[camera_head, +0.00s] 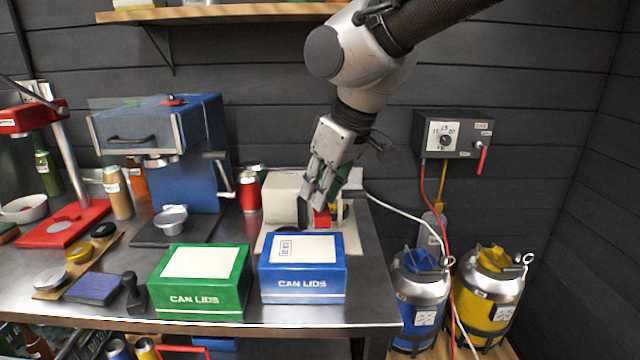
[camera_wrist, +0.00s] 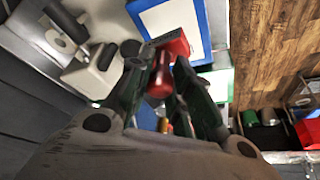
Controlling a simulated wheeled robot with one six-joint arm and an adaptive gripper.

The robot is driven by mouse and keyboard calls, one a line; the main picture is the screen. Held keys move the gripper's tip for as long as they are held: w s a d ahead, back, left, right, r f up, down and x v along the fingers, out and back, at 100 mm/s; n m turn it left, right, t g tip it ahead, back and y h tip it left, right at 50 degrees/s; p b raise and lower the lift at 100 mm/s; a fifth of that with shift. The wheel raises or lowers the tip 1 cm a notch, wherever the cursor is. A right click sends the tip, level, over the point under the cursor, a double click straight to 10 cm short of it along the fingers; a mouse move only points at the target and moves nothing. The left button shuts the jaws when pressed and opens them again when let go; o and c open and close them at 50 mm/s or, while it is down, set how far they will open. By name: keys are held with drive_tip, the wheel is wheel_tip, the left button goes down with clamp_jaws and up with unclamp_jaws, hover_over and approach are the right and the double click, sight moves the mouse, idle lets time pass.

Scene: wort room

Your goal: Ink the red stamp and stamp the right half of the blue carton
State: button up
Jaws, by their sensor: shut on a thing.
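My gripper (camera_head: 322,200) is shut on the red stamp (camera_head: 321,218), holding it just behind the blue carton (camera_head: 303,290). In the wrist view the stamp's red handle (camera_wrist: 160,82) sits between the fingers of my gripper (camera_wrist: 160,65), with its red block beyond. The blue carton stands at the table's front edge, with a pale panel on top. A small dark mark shows on the left half of that panel; the right half looks bare. The carton also shows in the wrist view (camera_wrist: 202,22). The stamp's face is hidden. A dark blue ink pad (camera_head: 94,289) lies at the front left.
A green carton (camera_head: 200,290) stands left of the blue one. A black stamp (camera_head: 131,291) stands between it and the ink pad. A blue machine (camera_head: 190,125) and a red can (camera_head: 249,190) stand behind. A pale grey machine (camera_head: 286,197) is close left of my gripper.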

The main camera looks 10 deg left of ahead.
sight(325, 211)
drive_tip(key=shift+f, duration=2.65)
drive_tip(key=shift+f, duration=0.55)
drive_tip(key=shift+r, duration=3.55)
drive_tip(key=shift+a+f, duration=0.1)
